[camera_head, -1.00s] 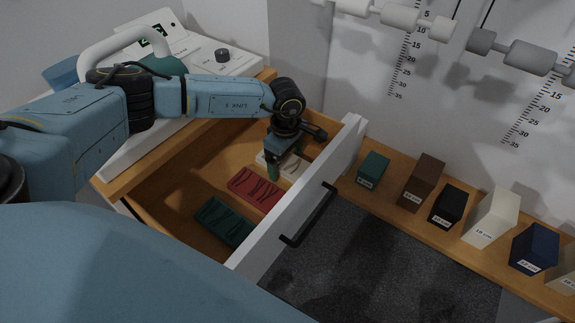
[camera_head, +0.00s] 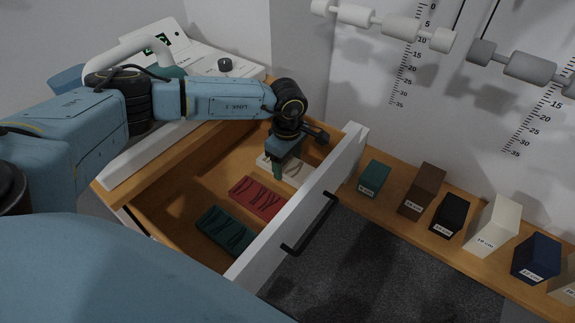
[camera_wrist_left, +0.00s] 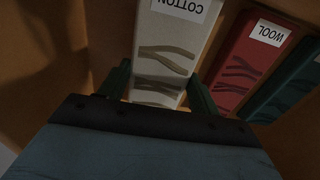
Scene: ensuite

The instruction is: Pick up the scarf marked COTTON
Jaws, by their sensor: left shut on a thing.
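The cream scarf labelled COTTON (camera_wrist_left: 177,45) lies between the two dark green fingers of my left gripper (camera_wrist_left: 159,92) in the left wrist view. The fingers press on its two sides and its label reads upside down. In the head view the cream scarf (camera_head: 296,173) shows at the far end of the open drawer (camera_head: 190,183), partly hidden by my left gripper (camera_head: 280,166). It appears to be still at the drawer floor. My right gripper is not in view.
A red scarf labelled WOOL (camera_wrist_left: 245,60) lies next to the cotton one. A dark green scarf (camera_head: 226,231) lies nearer. The white drawer front (camera_head: 300,209) stands close beside my left gripper. Several labelled boxes (camera_head: 422,190) line the shelf at right.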

